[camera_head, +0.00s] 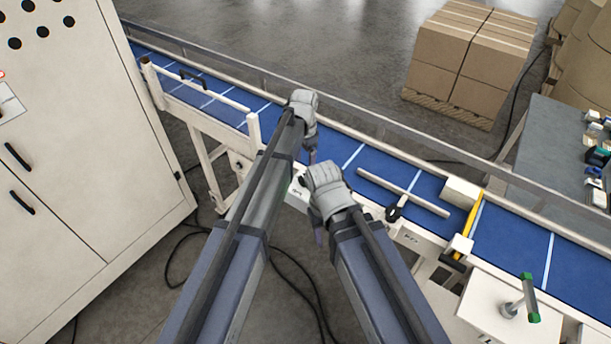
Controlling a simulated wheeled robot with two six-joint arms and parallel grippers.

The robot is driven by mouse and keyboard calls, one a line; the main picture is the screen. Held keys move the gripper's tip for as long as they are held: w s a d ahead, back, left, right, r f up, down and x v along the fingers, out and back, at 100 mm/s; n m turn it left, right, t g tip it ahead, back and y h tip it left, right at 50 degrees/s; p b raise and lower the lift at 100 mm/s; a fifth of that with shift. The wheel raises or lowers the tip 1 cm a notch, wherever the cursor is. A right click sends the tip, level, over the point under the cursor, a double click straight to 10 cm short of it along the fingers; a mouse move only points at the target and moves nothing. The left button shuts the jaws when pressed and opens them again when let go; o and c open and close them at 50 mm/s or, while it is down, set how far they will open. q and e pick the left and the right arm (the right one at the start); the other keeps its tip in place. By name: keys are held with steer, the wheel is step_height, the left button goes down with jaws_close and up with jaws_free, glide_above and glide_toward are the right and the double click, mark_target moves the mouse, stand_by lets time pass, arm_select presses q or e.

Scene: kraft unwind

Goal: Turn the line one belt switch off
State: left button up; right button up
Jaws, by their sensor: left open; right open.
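The blue conveyor belt (425,185) runs from upper left to lower right with a pale side rail. A dark knob-like part (393,213) sits on the near rail, right of my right gripper; I cannot tell whether it is the belt switch or how it is set. A small marked plate (298,190) on the near rail is partly hidden by my arms. My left gripper (312,157) is open with its fingers downward, by the belt's near edge. My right gripper (318,236) is open, lower and in front of the near rail. Neither visibly holds anything.
A large pale cabinet (85,130) stands at left. A yellow-edged frame (473,217) crosses the belt at right, near a green-ended handle (529,297). Cartons (470,55) stand behind the belt. Black cables (300,275) lie on the floor below my arms.

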mark_target(304, 178)
arm_select(q)
step_height(304, 178, down, 7)
steer(key=b, duration=0.6)
steer(key=shift+r, duration=0.1)
steer(key=shift+c, duration=0.2)
jaws_close()
